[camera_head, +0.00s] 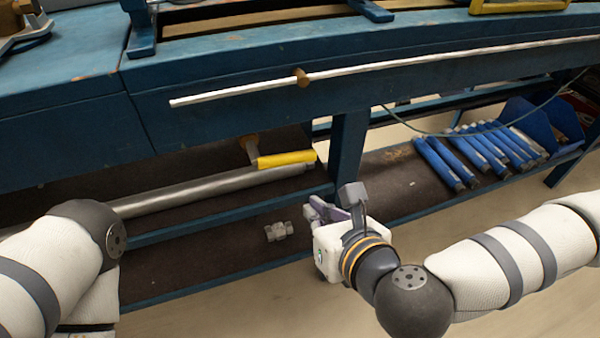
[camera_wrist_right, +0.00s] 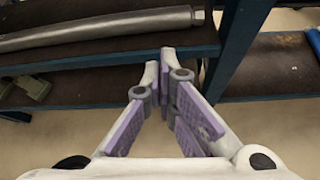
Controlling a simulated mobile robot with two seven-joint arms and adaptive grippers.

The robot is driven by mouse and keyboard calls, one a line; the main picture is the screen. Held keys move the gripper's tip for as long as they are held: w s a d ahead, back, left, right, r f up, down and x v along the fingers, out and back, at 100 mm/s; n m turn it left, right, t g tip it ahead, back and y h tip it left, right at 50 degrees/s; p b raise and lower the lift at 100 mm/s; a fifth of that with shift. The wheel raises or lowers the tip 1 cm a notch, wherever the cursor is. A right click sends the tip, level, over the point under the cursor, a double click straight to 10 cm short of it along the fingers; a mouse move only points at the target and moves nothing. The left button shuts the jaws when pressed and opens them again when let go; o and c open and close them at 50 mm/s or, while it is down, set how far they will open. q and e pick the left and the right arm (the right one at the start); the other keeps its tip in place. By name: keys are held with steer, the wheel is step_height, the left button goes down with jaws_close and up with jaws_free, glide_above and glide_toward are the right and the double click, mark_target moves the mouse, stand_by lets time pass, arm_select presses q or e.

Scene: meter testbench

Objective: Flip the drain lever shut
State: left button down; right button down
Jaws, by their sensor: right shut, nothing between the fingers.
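The drain lever (camera_head: 286,159) has a yellow handle and lies roughly level, pointing right, under the blue bench. A brass-coloured fitting (camera_head: 250,148) sits at its left end. The lever is not in the right wrist view. My right gripper (camera_head: 314,208) is below the lever and slightly right of it, apart from it. Its fingertips meet in the right wrist view (camera_wrist_right: 166,62), shut with nothing between them. My left arm comes in at the lower left, but its gripper is not in view.
A grey pipe (camera_head: 205,190) lies just below the lever. A small metal fitting (camera_head: 279,231) rests on the lower shelf. A blue bench leg (camera_head: 347,155) stands right of the lever. Several blue-handled tools (camera_head: 480,150) lie on the shelf farther right. A metal rod (camera_head: 235,90) runs along the bench front.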

steer(key=b+x, duration=0.1)
steer(key=x, duration=0.7)
arm_select(q)
steer(key=shift+p, duration=0.55)
arm_select(e)
steer(key=r, duration=0.3)
steer(key=shift+w+r, duration=0.3)
steer(key=shift+r, duration=0.1)
